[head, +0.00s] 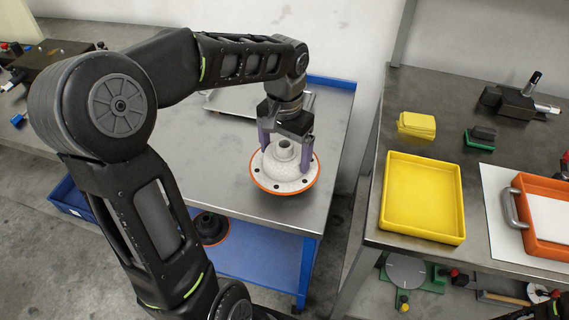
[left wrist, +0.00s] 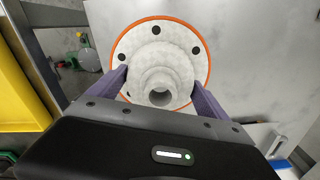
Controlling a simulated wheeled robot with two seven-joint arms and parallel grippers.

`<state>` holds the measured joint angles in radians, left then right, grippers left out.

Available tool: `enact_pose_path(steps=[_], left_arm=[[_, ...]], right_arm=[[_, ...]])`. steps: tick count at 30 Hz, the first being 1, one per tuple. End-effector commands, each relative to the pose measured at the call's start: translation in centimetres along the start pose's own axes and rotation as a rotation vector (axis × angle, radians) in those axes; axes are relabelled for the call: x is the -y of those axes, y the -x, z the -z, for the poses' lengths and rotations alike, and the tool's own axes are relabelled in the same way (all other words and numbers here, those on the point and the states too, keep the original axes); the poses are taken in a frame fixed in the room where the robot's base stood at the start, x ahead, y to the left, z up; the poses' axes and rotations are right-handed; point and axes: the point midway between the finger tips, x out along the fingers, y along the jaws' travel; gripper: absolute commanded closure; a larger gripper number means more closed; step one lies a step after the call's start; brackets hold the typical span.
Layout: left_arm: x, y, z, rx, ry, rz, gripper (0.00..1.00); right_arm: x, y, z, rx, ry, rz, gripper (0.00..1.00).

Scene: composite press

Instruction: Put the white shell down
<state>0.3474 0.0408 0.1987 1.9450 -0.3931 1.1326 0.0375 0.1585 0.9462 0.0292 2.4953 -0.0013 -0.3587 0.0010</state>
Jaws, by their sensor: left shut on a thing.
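The white shell (head: 284,170) is a round, speckled white flange with an orange rim, dark holes and a raised hub. In the head view it is at the grey-topped table (head: 330,125), near its front right part; I cannot tell whether it touches the top. My left gripper (head: 285,143) comes down from above with its purple fingers on both sides of the shell. In the left wrist view the white shell (left wrist: 160,57) sits between the two purple fingers (left wrist: 160,85), hub toward the camera.
A second bench (head: 372,208) stands to the right across a narrow gap. It holds a yellow tray (head: 387,228), yellow blocks (head: 416,125) and an orange tray (head: 520,235). A dark round part (head: 210,228) lies on the blue lower shelf (head: 262,258). A metal tray lies behind my gripper.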

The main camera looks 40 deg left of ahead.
Motion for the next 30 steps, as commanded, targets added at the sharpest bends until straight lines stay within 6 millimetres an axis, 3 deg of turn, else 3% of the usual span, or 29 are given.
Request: enact_pose_path(steps=[9, 21, 22, 26, 30], left_arm=[[0.0, -4.3, -0.1, 0.003, -0.001, 0.000, 0.65], [0.0, -4.9, 0.0, 0.000, -0.001, 0.000, 0.65], [0.0, -4.8, 0.0, 0.001, -0.001, 0.000, 0.09], [0.0, -4.7, 0.0, 0.001, -0.001, 0.000, 0.00], [0.0, -4.7, -0.1, 0.001, -0.001, 0.000, 0.00]], right_arm=[[0.0, -0.1, 0.0, 0.000, 0.000, 0.000, 0.54], [-0.2, -0.4, 0.0, 0.000, 0.000, 0.000, 0.54], [-0.1, -0.3, 0.0, 0.000, 0.000, 0.000, 0.54], [-0.1, -0.3, 0.0, 0.000, 0.000, 0.000, 0.54], [-0.1, -0.3, 0.0, 0.000, 0.000, 0.000, 0.54]])
